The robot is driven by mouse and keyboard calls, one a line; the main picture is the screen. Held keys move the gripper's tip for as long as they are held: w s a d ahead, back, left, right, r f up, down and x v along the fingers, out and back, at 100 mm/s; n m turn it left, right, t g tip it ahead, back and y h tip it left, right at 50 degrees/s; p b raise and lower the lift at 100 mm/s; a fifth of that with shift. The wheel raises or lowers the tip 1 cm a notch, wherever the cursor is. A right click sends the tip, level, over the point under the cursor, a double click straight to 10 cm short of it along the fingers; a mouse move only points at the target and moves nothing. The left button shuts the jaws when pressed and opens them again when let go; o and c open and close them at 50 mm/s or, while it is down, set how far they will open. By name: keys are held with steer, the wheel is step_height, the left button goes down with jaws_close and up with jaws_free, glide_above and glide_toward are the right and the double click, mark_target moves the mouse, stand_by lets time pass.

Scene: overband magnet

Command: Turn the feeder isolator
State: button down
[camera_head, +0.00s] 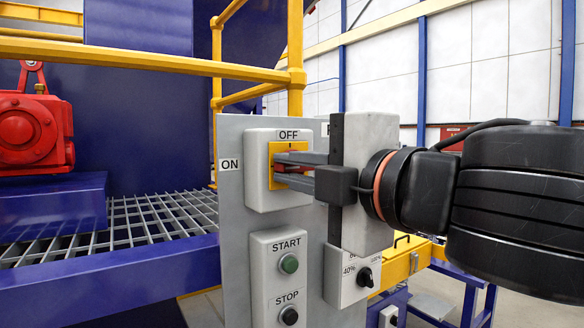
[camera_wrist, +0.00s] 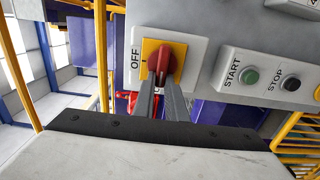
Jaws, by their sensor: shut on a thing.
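The feeder isolator is a red handle (camera_wrist: 163,62) on a square yellow plate (camera_head: 289,147), set on a grey box (camera_head: 256,180). OFF is printed above the plate and ON to the left of the box in the head view. In the wrist view OFF is left of the plate, and the handle runs roughly up and down, slightly tilted. My gripper (camera_head: 283,170) reaches in from the right and is shut on the red handle, one finger on each side. The fingers also show in the wrist view (camera_wrist: 162,84). They hide much of the handle in the head view.
A START button (camera_head: 289,264) and a STOP button (camera_head: 289,315) sit below the isolator. A percentage dial (camera_head: 365,277) is at lower right, partly behind my gripper. Yellow rails (camera_head: 150,63) and a metal grating (camera_head: 140,220) are on the left.

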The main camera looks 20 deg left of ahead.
stand_by(0.3)
steer(key=c, duration=1.8)
jaws_free()
steer(key=v, duration=1.7)
steer(key=shift+s, duration=0.2)
steer(key=shift+d, duration=0.15)
